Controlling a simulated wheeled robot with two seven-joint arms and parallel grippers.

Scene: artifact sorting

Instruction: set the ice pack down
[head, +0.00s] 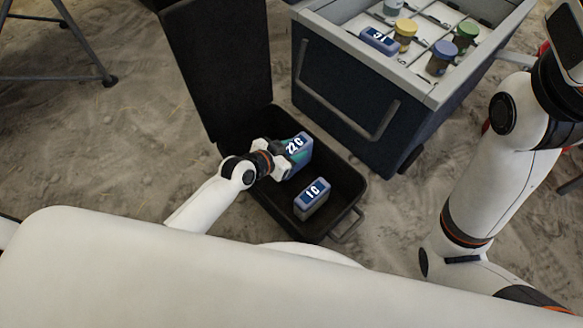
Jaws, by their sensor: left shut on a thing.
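My left gripper (281,162) is shut on a blue ice pack (298,147) labelled "22 C", with its fingers at the pack's left side. The held pack is inside or just above the open black case (345,217); I cannot tell whether it touches the case floor. A second blue-and-grey ice pack (312,198), labelled "1 C", stands upright in the case nearer to me. A third blue pack (379,41) lies in the cart's top tray. My right arm shows at the right, but its gripper is out of view.
The case's raised lid (215,65) stands behind it on the left. A dark blue wheeled cart (350,105) stands at the back right, its divided tray holding several lidded jars. A tripod leg (85,40) is at the far left. Sandy ground between is clear.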

